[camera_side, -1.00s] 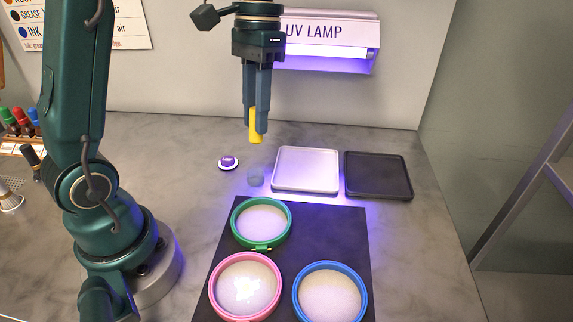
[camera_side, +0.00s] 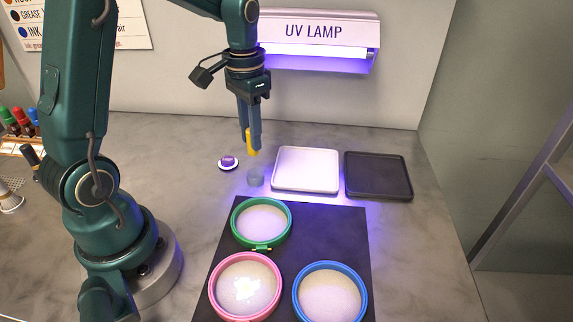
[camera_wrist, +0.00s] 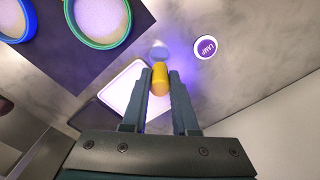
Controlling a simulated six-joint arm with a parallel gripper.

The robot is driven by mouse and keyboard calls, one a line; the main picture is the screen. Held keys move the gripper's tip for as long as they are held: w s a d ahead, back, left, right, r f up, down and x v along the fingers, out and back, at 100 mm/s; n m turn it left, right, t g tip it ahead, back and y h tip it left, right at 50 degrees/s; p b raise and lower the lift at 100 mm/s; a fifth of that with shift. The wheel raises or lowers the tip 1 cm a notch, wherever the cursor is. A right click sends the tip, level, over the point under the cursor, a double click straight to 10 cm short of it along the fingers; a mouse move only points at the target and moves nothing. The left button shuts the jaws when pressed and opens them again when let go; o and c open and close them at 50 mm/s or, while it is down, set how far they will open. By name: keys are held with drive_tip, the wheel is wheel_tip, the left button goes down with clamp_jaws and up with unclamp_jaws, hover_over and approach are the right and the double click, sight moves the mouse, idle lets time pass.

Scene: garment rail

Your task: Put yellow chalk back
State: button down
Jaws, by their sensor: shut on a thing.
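The yellow chalk (camera_side: 252,142) is a short yellow stick held upright between the fingertips of my gripper (camera_side: 254,146). In the wrist view the chalk (camera_wrist: 160,79) sits between the two fingers of my gripper (camera_wrist: 161,76), end toward the camera. A small translucent bluish cup (camera_side: 256,176) stands on the table below the chalk; it also shows in the wrist view (camera_wrist: 159,52), just beyond the chalk's far end. The chalk appears to be above the cup, apart from it in the side view.
A white tray (camera_side: 306,170) and a black tray (camera_side: 378,176) lie right of the cup. A purple button (camera_side: 228,162) is at its left. Green (camera_side: 261,223), pink (camera_side: 246,286) and blue (camera_side: 330,292) hoops lie on a dark mat (camera_side: 311,232) in front. The UV lamp (camera_side: 318,40) glows behind.

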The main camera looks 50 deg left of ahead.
sight(253, 155)
drive_tip(key=shift+f, duration=2)
drive_tip(key=shift+f, duration=0.6)
idle(0.3)
drive_tip(key=shift+f, duration=0.35)
drive_tip(key=shift+f, duration=0.3)
idle(0.5)
drive_tip(key=shift+c, duration=1.4)
unclamp_jaws()
drive_tip(key=shift+r, duration=0.15)
drive_tip(key=shift+r, duration=3.6)
